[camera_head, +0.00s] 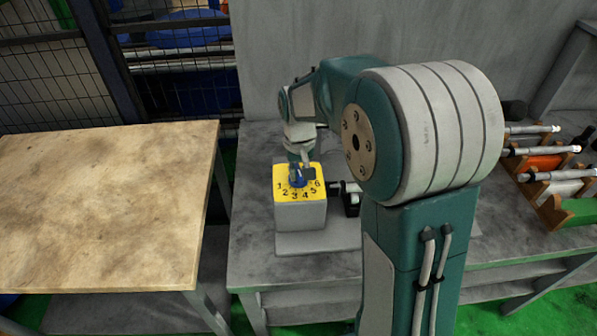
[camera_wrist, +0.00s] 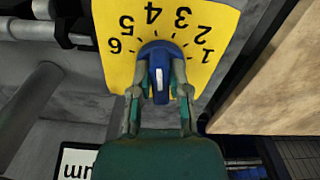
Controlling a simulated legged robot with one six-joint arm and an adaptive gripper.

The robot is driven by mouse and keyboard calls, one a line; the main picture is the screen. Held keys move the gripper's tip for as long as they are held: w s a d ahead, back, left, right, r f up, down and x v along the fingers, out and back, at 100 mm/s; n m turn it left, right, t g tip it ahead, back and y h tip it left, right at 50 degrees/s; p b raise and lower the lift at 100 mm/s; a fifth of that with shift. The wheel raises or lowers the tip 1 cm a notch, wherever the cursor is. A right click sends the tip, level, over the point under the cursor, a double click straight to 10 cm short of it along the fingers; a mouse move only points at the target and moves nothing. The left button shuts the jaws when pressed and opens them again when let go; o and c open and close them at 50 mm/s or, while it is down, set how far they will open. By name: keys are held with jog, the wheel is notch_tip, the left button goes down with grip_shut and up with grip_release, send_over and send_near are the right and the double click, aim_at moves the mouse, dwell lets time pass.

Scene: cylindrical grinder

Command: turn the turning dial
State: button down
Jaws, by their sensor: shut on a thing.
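The turning dial (camera_head: 297,180) is a blue knob on a yellow plate (camera_head: 285,193) marked 1 to 6, on top of a grey box (camera_head: 300,215). In the wrist view the blue dial (camera_wrist: 160,62) has a raised grip with a white pointer line. My gripper (camera_wrist: 160,88) is shut on the dial, one finger at each side of the raised grip. In the head view my gripper (camera_head: 303,165) comes down on the dial from behind and partly hides it. The white line lies roughly along my gripper, on the side away from the numbers 3 and 4.
The box stands on a grey metal table (camera_head: 255,240). A wooden-topped table (camera_head: 100,210) is at the left, with a gap between. A rack with several shafts (camera_head: 555,175) is at the right. A grey wall (camera_head: 260,60) stands behind.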

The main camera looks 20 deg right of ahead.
aim_at(298, 171)
jog(key=shift+n, duration=0.5)
jog(key=c, duration=0.6)
grip_release()
notch_tip(298, 171, up, 12)
jog(key=shift+f, duration=0.1)
